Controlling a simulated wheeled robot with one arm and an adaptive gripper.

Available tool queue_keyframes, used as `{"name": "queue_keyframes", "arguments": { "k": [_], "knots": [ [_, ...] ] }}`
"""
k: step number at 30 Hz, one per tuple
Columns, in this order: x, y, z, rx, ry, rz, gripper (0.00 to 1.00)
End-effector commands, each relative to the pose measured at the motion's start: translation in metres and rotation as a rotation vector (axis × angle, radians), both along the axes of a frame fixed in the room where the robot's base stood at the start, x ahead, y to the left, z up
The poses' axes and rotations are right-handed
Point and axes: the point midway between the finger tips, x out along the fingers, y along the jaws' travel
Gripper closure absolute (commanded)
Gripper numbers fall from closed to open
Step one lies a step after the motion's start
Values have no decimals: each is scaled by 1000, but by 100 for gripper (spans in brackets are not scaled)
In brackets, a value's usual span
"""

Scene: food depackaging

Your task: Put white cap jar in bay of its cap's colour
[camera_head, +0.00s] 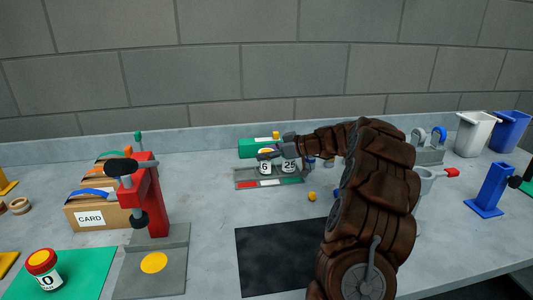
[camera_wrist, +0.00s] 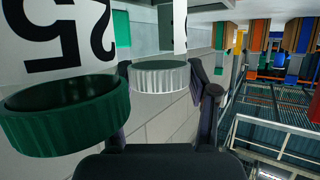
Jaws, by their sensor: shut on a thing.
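The white cap jar, labelled 6 (camera_head: 264,168), stands upright at the middle of the grey bay rack (camera_head: 241,182), behind its white strip (camera_head: 270,183). I cannot tell whether its base touches the rack floor. My gripper (camera_head: 268,154) is over it and shut on its cap, which it mostly hides in the head view. In the wrist view the ribbed white cap (camera_wrist: 160,77) is between my two dark fingers. The jar labelled 25 (camera_head: 289,166) stands beside it at the green strip (camera_head: 289,181); its green cap (camera_wrist: 70,118) shows in the wrist view.
The red strip (camera_head: 250,185) marks the left bay, which looks empty. A green box (camera_head: 248,148) lies behind the rack. A red press (camera_head: 150,195) and card box (camera_head: 100,212) stand left. Another jar (camera_head: 45,277) stands on the green mat (camera_head: 90,270). A black mat (camera_head: 280,262) lies in front.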

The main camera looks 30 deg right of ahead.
Motion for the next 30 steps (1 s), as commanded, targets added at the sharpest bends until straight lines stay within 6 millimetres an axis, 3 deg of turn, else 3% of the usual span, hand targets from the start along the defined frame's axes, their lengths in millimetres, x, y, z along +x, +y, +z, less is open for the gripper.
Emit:
{"name": "queue_keyframes", "arguments": {
  "k": [1, 2, 9, 22, 30],
  "knots": [
    [0, 0, -2, -1, 0, 0, 83],
    [0, 0, -1, -1, 0, 0, 40],
    [0, 0, 0, 0, 0, 0, 16],
    [0, 0, 4, 1, 0, 0, 16],
    [-36, -23, 16, 0, -3, -1, 16]
  ]
}}
